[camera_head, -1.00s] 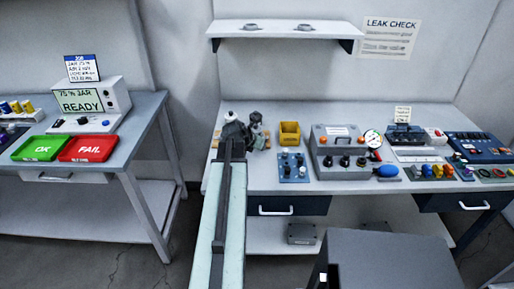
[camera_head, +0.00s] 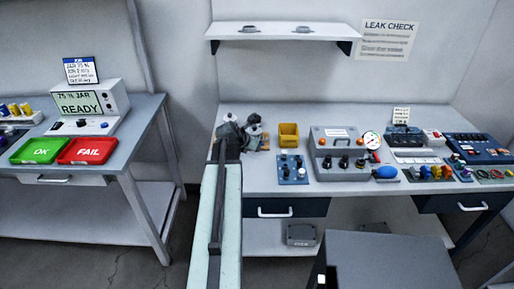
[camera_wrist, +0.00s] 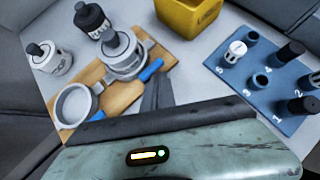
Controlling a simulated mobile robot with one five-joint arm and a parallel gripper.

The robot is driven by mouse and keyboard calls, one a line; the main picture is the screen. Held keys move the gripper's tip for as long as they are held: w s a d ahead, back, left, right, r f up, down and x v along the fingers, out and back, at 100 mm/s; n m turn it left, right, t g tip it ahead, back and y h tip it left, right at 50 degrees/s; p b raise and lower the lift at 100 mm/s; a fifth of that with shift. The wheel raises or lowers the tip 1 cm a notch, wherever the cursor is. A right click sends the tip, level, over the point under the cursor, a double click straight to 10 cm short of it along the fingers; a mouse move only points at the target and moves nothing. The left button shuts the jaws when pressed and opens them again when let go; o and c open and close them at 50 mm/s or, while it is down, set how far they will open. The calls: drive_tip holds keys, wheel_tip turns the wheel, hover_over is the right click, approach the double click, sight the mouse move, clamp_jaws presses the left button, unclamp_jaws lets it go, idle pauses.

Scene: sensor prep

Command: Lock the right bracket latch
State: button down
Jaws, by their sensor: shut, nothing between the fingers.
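A wooden board (camera_wrist: 122,92) on the bench carries two grey ring brackets with blue latches. The right bracket (camera_wrist: 126,68) holds a grey-topped sensor (camera_wrist: 117,42), upright. Its blue latch (camera_wrist: 152,69) sticks out at the ring's lower right; I cannot tell whether it is locked. In the head view my gripper (camera_head: 229,130) partly hides the board area.
A yellow bin (camera_head: 289,135) and a blue numbered rack (camera_head: 292,168) stand to the right. Farther right is a grey gauge box (camera_head: 340,157).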

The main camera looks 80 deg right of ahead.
drive_tip(key=p+v, duration=0.5)
drive_tip(key=v, duration=0.2)
drive_tip(key=shift+r, duration=0.15)
drive_tip(key=shift+a, duration=0.1)
